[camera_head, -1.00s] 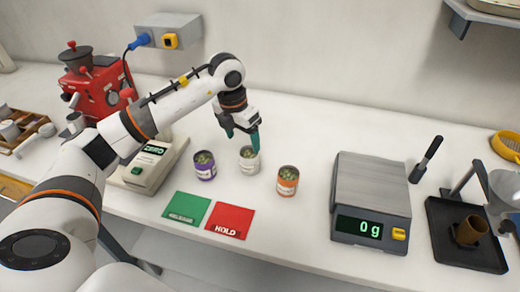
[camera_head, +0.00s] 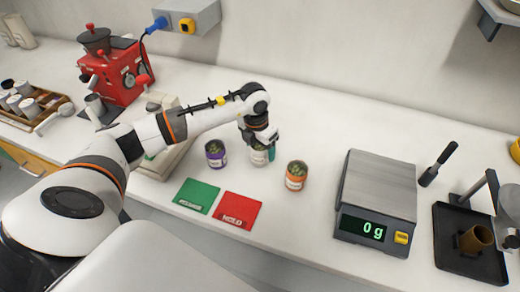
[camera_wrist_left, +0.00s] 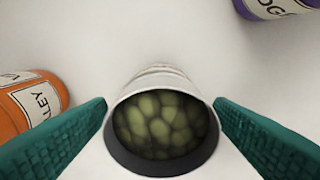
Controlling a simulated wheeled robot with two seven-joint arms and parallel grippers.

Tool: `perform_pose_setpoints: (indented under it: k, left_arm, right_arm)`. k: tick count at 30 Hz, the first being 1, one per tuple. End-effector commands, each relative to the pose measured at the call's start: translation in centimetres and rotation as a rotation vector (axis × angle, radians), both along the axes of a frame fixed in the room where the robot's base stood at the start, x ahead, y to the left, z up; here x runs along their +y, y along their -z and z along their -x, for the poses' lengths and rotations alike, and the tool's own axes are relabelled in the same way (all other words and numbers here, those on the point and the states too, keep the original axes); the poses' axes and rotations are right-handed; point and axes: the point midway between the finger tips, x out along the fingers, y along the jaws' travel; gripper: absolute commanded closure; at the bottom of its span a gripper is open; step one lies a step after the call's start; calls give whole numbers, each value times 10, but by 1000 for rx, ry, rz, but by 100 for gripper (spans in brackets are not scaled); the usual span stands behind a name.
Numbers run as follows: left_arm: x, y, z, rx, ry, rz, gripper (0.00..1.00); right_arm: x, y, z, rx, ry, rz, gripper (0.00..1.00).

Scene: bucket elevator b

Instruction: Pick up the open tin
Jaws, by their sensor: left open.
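Three open tins with green contents stand in a row on the white counter in the head view: a purple one (camera_head: 215,154), a white one (camera_head: 258,156) and an orange one (camera_head: 296,176). My left gripper (camera_head: 261,148) is open at the white tin, its arm partly covering it. In the left wrist view the white tin (camera_wrist_left: 162,78) lies between the two teal fingers (camera_wrist_left: 162,135), with small gaps at its sides. The orange tin (camera_wrist_left: 32,103) is at the left there and the purple tin (camera_wrist_left: 276,8) at the top right. My right gripper is not in view.
A green mat (camera_head: 196,195) and a red HOLD mat (camera_head: 237,210) lie in front of the tins. A scale (camera_head: 377,198) reading 0 g stands to the right. A red grinder (camera_head: 118,72) and a wooden tray (camera_head: 38,112) are at the left. The counter behind the tins is clear.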

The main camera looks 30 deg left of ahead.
Motion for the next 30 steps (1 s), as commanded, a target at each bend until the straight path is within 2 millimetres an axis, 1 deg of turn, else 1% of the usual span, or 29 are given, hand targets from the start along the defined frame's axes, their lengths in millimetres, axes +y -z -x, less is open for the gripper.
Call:
perform_pose_setpoints:
  k: [1,3,5,11,12,24,30]
  left_arm:
    - [0,5,-1,1,-2,2,24]
    - [0,13,-2,1,-1,1,24]
    - [0,16,-3,-1,0,0,24]
    - [0,18,-3,-2,0,0,24]
    - [0,18,-3,-2,0,0,26]
    - [0,18,-3,-2,0,0,91]
    - [0,17,-4,-3,0,0,91]
  right_arm:
    - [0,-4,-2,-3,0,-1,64]
    - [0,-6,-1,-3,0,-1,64]
    - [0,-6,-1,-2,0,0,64]
    - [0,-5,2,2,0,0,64]
    - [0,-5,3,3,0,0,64]
    - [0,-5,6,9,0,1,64]
    - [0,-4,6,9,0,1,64]
